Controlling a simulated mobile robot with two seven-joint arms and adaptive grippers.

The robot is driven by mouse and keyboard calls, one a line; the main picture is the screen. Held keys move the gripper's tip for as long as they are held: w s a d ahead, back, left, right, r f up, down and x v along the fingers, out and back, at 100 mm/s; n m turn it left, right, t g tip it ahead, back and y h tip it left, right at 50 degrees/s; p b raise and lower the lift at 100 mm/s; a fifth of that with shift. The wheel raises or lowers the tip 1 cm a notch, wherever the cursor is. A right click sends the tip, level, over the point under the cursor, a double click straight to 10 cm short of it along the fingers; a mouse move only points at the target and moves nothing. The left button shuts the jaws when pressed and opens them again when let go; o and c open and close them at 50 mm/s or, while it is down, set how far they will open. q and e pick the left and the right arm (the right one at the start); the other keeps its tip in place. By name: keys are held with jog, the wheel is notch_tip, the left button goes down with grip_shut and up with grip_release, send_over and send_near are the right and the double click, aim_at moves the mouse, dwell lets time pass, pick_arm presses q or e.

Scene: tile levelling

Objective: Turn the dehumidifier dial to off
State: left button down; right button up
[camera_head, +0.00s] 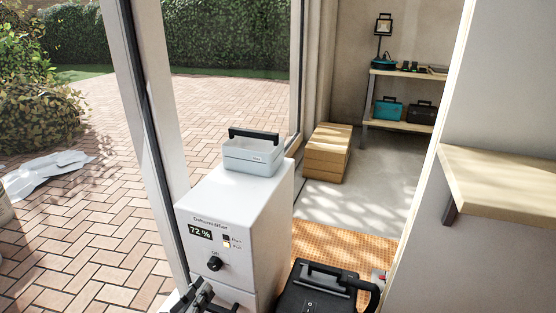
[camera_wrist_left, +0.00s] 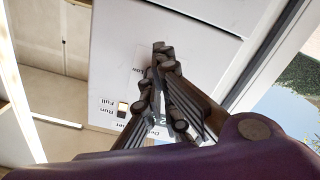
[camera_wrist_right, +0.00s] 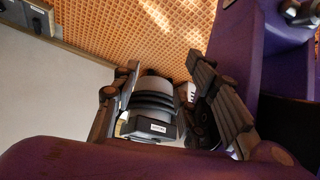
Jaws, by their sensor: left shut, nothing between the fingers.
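The white dehumidifier (camera_head: 232,205) stands by the glass door, its display (camera_head: 200,232) reading 72 %. Its black dial (camera_head: 214,264) sits below the display; its pointer direction is too small to read. My left gripper (camera_head: 204,290) is shut and empty, low in front of the panel, just below the dial in the head view. In the left wrist view my left gripper (camera_wrist_left: 162,55) covers part of the white panel (camera_wrist_left: 110,50), and the dial is hidden there; a "Low" mark shows beside the fingertips. My right gripper (camera_wrist_right: 163,62) is open, with nothing visibly gripped.
A pale grey box with a black handle (camera_head: 252,155) stands on top of the dehumidifier. A black case (camera_head: 318,292) stands right of it on orange matting (camera_head: 345,240). Cardboard boxes (camera_head: 327,153) and a shelf (camera_head: 408,120) are behind. A wooden ledge (camera_head: 505,185) is at right.

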aim_at(224, 267)
pick_arm(q)
jog(key=x, duration=0.4)
jog(key=shift+r+b, duration=0.1)
jog(key=shift+b, duration=0.25)
pick_arm(e)
jog(key=shift+w+f, duration=0.4)
jog(key=shift+w, duration=0.05)
pick_arm(q)
jog(key=shift+d+r, duration=0.1)
jog(key=shift+r, duration=0.05)
jog(key=shift+d+r, duration=0.1)
jog(key=shift+r, duration=0.2)
pick_arm(e)
jog(key=shift+r, duration=0.15)
pick_arm(q)
jog(key=shift+d+p, duration=0.15)
jog(key=shift+p, duration=0.15)
pick_arm(e)
jog(key=shift+r, duration=0.1)
pick_arm(q)
jog(key=shift+s+d+r+p, duration=0.1)
jog(key=shift+d+r+p, duration=0.1)
jog(key=shift+d+p, duration=0.3)
jog(key=shift+s+d+r+p, duration=0.2)
jog(key=shift+s+d+p, duration=0.05)
jog(key=shift+p, duration=0.45)
pick_arm(e)
jog(key=shift+v, duration=1.25)
jog(key=shift+w+r, duration=0.1)
